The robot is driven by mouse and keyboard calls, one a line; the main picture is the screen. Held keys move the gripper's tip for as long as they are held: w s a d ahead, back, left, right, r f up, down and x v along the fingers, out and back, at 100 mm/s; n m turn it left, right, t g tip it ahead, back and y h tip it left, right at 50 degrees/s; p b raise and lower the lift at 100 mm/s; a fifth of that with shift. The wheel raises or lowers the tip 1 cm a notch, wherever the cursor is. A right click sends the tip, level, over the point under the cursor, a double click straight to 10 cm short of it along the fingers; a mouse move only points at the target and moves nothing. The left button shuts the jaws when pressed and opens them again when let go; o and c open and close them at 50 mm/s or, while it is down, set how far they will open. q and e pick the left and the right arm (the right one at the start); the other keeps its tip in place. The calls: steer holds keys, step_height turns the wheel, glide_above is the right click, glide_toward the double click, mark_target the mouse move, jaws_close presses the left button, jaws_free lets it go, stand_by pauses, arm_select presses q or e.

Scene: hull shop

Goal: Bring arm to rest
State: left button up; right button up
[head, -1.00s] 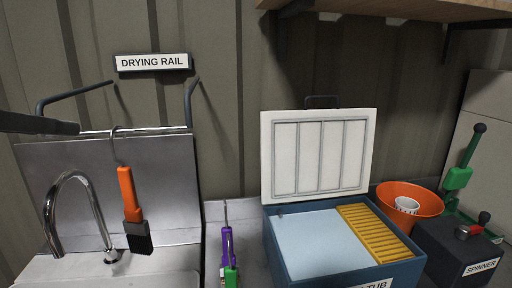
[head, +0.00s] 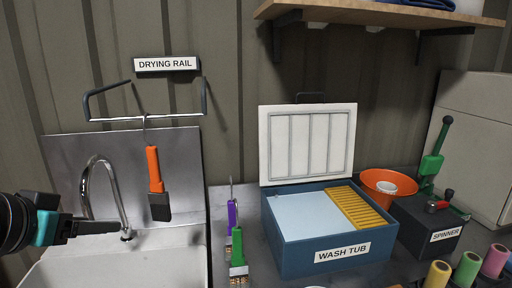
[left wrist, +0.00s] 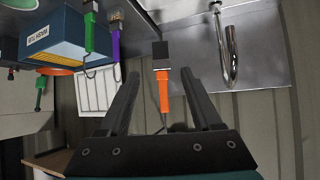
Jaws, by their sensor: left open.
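My left gripper (head: 112,228) is at the lower left of the head view, in front of the sink and tap. Its fingers (left wrist: 160,82) are spread with nothing between them in the left wrist view. An orange-handled brush (head: 155,180) with a dark head hangs by its hook from the drying rail (head: 160,118). In the left wrist view this orange brush (left wrist: 164,90) shows beyond the gap between the fingers, apart from them. My right gripper is not in view.
A chrome tap (head: 100,180) rises over the sink (head: 60,268). Purple (head: 232,215) and green (head: 238,245) brushes stand beside the blue wash tub (head: 300,255), whose white lid is up. An orange bucket (head: 375,195) and the spinner (head: 425,225) are at right. A shelf (head: 400,14) juts out above.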

arm_select(q)
steer(key=s+d+f+g, duration=0.2)
steer(key=s+d+f, duration=0.1)
steer(key=f, duration=0.7)
steer(key=s+d+f+g, duration=0.2)
steer(key=s+f, duration=0.1)
steer(key=f, duration=0.7)
steer(key=s+d+f+m+g, duration=0.1)
steer(key=s+d+f+g, duration=0.1)
steer(key=s+d+f, duration=0.3)
steer(key=s+d+f+g, duration=0.1)
steer(key=s+d+f, duration=0.2)
steer(key=s+f, duration=0.35)
step_height(320, 180, down, 27)
steer(key=s+g+b, duration=0.1)
steer(key=s+b, duration=0.2)
steer(key=b, duration=0.2)
steer(key=s+a+f+b, duration=0.1)
steer(key=s+f+b, duration=0.1)
steer(key=s+f, duration=0.5)
steer(key=s+a+f+g+b, duration=0.1)
steer(key=s+a+f+b, duration=0.1)
steer(key=s+f, duration=0.5)
step_height(320, 180, down, 4)
steer(key=shift+s+a+m+g+y+b, duration=0.3)
steer(key=shift+y+b, duration=0.1)
steer(key=shift+b, duration=0.1)
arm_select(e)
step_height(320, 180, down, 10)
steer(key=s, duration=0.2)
